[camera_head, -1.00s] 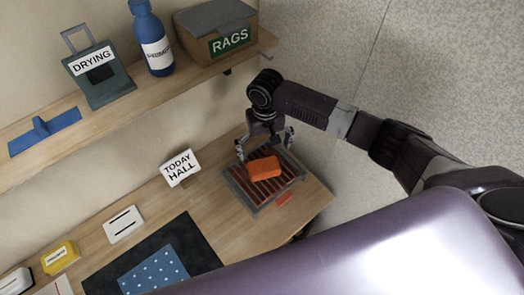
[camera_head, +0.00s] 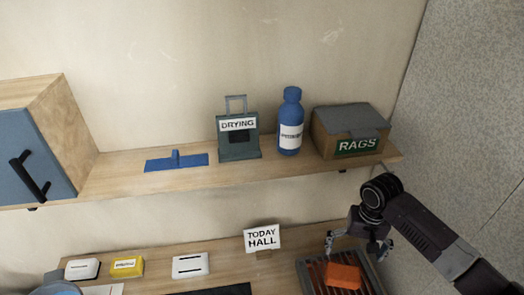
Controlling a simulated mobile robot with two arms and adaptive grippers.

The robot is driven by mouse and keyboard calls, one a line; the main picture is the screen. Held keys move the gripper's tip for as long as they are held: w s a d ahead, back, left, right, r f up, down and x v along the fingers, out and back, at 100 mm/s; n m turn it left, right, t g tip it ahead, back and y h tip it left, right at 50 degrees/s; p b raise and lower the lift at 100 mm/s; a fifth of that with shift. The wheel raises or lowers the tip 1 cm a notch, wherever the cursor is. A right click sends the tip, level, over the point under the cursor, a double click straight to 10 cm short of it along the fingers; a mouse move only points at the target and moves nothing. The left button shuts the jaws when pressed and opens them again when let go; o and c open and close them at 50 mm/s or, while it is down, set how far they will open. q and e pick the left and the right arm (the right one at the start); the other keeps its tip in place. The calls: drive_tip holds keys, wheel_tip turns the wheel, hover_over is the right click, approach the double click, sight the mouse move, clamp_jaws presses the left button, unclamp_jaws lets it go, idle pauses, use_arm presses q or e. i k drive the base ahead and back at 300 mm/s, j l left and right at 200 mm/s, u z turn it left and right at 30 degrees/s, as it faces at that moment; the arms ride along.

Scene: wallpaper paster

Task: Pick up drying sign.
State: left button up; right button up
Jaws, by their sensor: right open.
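The drying sign (camera_head: 238,146) is a dark green stand with a handle on top and a white label reading DRYING. It stands upright on the wooden wall shelf (camera_head: 110,180), between a blue flat tool and a blue bottle. My right gripper (camera_head: 358,246) is open, pointing down over the tray on the lower counter, close to an orange block. It is below and to the right of the sign, well apart from it. My left gripper is not in view.
The blue bottle (camera_head: 290,122) stands just right of the sign, with the RAGS box (camera_head: 348,131) beyond it. The blue tool (camera_head: 177,162) lies to its left, near a blue-doored cabinet (camera_head: 32,155). Below are a TODAY HALL card (camera_head: 262,238), the orange block (camera_head: 343,276) and the slatted tray (camera_head: 310,282).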

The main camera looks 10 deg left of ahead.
sight(238, 134)
drive_tip(key=k+j, duration=0.25)
drive_tip(key=k, duration=0.2)
drive_tip(key=k+j, duration=0.25)
drive_tip(key=k, duration=0.25)
